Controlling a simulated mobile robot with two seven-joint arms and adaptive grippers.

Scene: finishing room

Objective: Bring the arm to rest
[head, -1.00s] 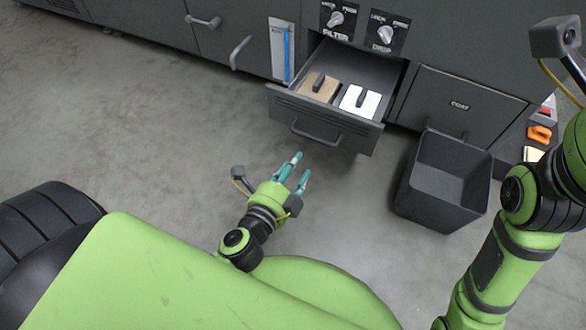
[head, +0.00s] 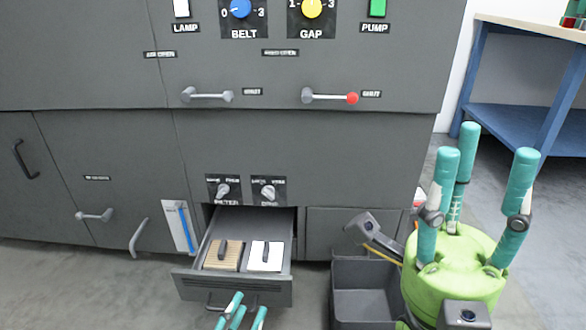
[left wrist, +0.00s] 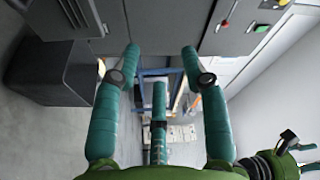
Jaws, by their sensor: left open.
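My left gripper (head: 242,314) shows at the bottom edge of the head view, just in front of the open drawer, with only its teal fingertips in frame. In the left wrist view its fingers (left wrist: 160,80) are spread wide with nothing between them. My right gripper (head: 478,190) stands large at the right of the head view, its green palm low and its teal fingers pointing up. Those fingers are apart and hold nothing. The rest of both arms is mostly out of frame.
The open drawer (head: 232,289) juts from the dark grey machine (head: 330,150), holding a tan block (head: 222,263) and a white block (head: 266,266). A dark bin (head: 362,290) stands right of it, partly behind my right gripper. A blue-legged bench (head: 510,120) stands at the back right.

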